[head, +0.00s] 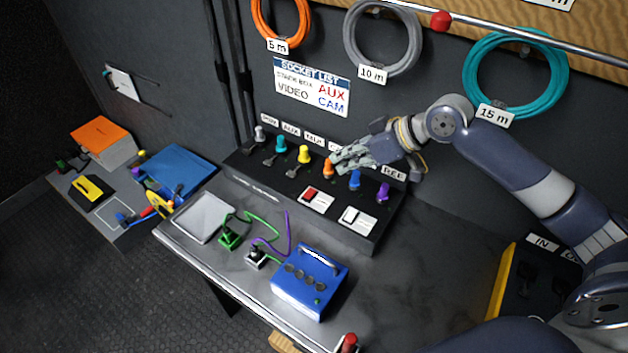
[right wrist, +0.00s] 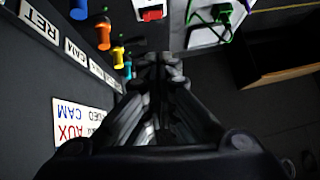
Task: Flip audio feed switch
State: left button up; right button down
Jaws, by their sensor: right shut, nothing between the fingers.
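A black control panel (head: 262,183) stands at the back of the bench. Two rocker switches sit on white plates at its front: one red (head: 311,194) and one pale (head: 354,215). No label naming the audio feed is readable. The red switch also shows at the top of the right wrist view (right wrist: 152,14). My right gripper (head: 335,162) is shut and empty. It is above the panel, beside the orange knob (head: 328,168) and behind the red switch in the head view; contact with the knob cannot be told. My left gripper is not in view.
Coloured knobs, including yellow (head: 304,154), blue (head: 355,179) and purple (head: 383,191), line the panel. A blue box (head: 310,282), green connector (head: 230,237) and grey tray (head: 204,217) are in front. Cable coils hang above.

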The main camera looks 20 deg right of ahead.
jog(key=p, duration=0.2)
send_over(313, 195)
notch_tip(313, 195, down, 7)
jog(key=shift+d+r, duration=0.15)
jog(key=f, duration=0.1)
jog(key=f+p, duration=0.1)
jog(key=shift+a+f, duration=0.2)
jog(key=shift+f, duration=0.15)
jog(key=shift+s+f, duration=0.15)
jog(key=shift+f, duration=0.65)
jog(key=shift+a+f, duration=0.1)
jog(key=shift+s+a+f, duration=0.15)
jog(key=shift+s+f, duration=0.05)
jog(key=shift+f, duration=0.15)
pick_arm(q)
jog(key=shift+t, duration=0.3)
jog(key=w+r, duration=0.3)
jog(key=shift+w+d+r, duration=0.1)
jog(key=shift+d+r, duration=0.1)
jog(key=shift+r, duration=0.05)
